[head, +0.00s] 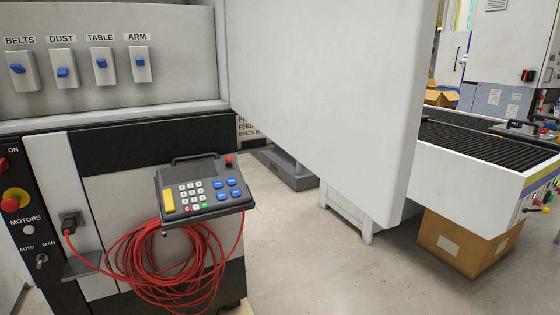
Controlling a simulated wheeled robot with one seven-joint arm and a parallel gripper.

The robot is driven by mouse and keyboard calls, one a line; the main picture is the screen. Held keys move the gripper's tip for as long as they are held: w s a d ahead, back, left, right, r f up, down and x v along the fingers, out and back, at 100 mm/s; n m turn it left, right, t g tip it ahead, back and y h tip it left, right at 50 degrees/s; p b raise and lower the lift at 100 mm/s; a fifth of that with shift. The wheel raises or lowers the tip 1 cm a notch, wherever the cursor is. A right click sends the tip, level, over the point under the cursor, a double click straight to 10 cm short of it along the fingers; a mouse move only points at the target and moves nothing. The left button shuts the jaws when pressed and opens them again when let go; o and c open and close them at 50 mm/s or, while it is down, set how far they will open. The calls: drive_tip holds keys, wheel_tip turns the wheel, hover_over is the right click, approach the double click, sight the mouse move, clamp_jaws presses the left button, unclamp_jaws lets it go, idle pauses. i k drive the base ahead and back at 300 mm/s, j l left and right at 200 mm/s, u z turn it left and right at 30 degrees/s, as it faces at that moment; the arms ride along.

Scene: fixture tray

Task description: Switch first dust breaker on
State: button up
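The dust breaker (62,72) is in the head view at the upper left, on a light grey panel under a "DUST" label (61,39). It is a grey plate with a small blue toggle near its middle, sitting slightly low. I cannot tell for sure whether it is on or off. The belts breaker (18,70) is to its left. The table breaker (102,65) and the arm breaker (140,64) are to its right; all have similar blue toggles. My gripper is not in view.
A large white door-like panel (335,85) stands just right of the breakers. Below is a control pendant (204,190) with a coiled red cable (165,270). A motor control strip (25,220) is at lower left. A conveyor (470,150) and cardboard box (462,245) are at right. Floor (310,270) is clear.

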sight(62, 72)
drive_tip(key=u, duration=0.4)
drive_tip(key=i+l+u, duration=0.1)
drive_tip(key=l+u, duration=1)
drive_tip(key=l, duration=0.55)
drive_tip(key=k+l+u, duration=0.15)
drive_tip(key=l, duration=0.9)
drive_tip(key=k+l+u, duration=0.1)
drive_tip(key=l, duration=0.4)
drive_tip(key=k+l+u, duration=0.1)
drive_tip(key=l, duration=0.4)
drive_tip(key=i+j+z, duration=0.2)
drive_tip(key=j, duration=0.5)
drive_tip(key=i+j+z, duration=0.2)
drive_tip(key=j, duration=0.55)
drive_tip(key=i+j+z, duration=0.2)
drive_tip(key=j, duration=0.6)
drive_tip(key=i+j+z, duration=0.2)
drive_tip(key=j, duration=0.6)
drive_tip(key=j+z, duration=0.2)
drive_tip(key=j, duration=0.6)
